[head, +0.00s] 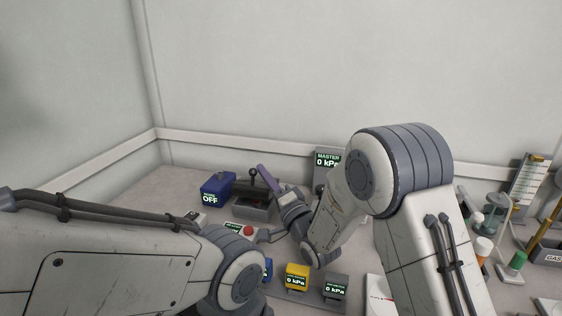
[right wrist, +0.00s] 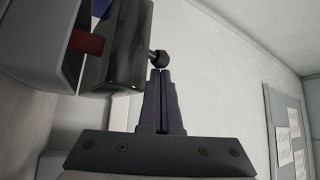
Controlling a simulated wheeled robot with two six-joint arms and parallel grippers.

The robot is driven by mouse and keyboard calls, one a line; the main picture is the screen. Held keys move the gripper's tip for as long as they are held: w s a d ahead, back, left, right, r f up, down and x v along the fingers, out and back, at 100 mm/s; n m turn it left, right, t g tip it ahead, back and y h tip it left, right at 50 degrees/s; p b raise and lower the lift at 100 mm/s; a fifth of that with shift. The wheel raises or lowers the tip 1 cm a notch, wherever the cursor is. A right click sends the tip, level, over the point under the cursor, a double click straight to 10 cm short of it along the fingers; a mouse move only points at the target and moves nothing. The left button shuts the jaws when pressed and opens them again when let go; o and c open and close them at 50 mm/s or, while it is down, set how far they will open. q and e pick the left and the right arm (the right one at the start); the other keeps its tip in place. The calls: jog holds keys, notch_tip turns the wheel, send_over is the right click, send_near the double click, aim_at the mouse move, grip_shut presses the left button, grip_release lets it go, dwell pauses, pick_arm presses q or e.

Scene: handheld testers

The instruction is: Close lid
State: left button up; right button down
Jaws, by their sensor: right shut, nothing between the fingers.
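In the right wrist view a dark glossy panel (right wrist: 122,50), which looks like the lid, stands beside a grey housing (right wrist: 40,45), with something red between them. A short stem with a black ball knob (right wrist: 160,58) sticks out from the panel. My right gripper (right wrist: 160,72) is shut and empty, its fingertips right at the knob; I cannot tell whether they touch. In the head view the right gripper (head: 262,171) is beside a dark grey device (head: 252,210) with a black knob. My left gripper is not in view; only its arm shows.
A blue box (head: 215,190) reading OFF stands left of the device. A red button (head: 248,230), a yellow tester (head: 296,277) and a grey tester (head: 336,288) are nearer. The master gauge (head: 327,161) is behind. Glassware (head: 492,215) stands at right. Bench at back left is clear.

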jog(key=shift+s+a+f, duration=0.1)
jog(key=shift+s+f, duration=0.15)
dwell(0.4)
